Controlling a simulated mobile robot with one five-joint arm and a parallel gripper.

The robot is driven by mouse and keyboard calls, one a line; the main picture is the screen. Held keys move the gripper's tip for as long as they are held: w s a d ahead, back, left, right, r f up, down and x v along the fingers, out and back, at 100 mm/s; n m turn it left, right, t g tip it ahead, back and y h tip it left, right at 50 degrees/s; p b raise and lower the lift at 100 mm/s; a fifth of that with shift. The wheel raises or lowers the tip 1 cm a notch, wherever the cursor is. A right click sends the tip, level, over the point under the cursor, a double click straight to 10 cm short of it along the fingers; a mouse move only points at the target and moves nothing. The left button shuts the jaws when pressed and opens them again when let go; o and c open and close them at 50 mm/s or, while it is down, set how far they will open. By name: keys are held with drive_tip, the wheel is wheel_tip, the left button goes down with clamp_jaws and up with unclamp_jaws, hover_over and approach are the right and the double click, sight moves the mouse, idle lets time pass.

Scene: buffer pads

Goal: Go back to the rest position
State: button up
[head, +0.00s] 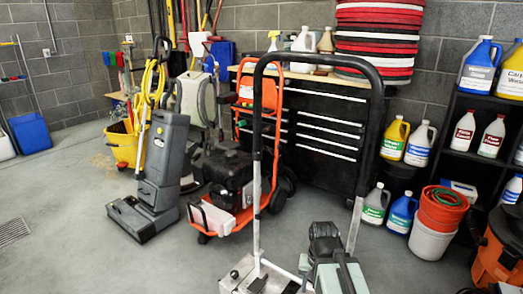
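My gripper cannot be made out in the head view. A stack of round buffer pads (377,41) in red, black and white rests on top of a black tool cabinet (318,133) against the grey block wall. The top of the stack runs out of the picture. Close in front stands a black loop handle (283,58) on silver poles. At its foot are a metal base and a grey-green part with a black top (334,268), cut off by the lower edge. I cannot tell whether that part is mine.
A grey upright floor machine (161,177) and an orange-framed cart (232,180) stand at left-centre. A black shelf (450,150) with jugs, orange and white buckets (437,220) and an orange vacuum (499,250) line the right. Open floor (60,195) lies at the left.

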wheel_tip(320, 180, up, 38)
drive_tip(key=n+p, duration=0.2)
drive_tip(key=p, duration=3.6)
drive_tip(key=shift+s+n, duration=0.2)
drive_tip(key=shift+n, duration=0.2)
